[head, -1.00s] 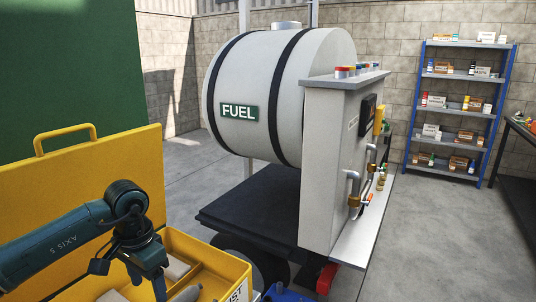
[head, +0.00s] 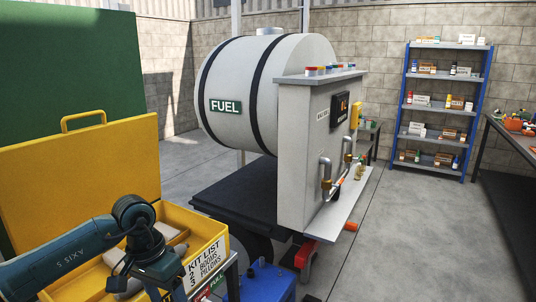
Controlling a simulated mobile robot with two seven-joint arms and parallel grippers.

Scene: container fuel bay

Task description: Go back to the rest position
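My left arm reaches in from the left, and my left gripper (head: 146,286) hangs over the open yellow kit box (head: 206,232). Its two fingers are spread apart, with the tips near the bottom edge of the picture. Pale grey absorbent pieces (head: 172,256) lie in the box, partly hidden behind the gripper; I see nothing held. My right gripper is not in view.
The box's yellow lid (head: 75,170) stands open behind my arm. A fuel tank (head: 225,80) with a grey dispenser cabinet (head: 300,165) stands ahead. A blue container (head: 262,284) is at the bottom. Shelves (head: 436,135) stand at the back right; the floor (head: 400,240) before them is clear.

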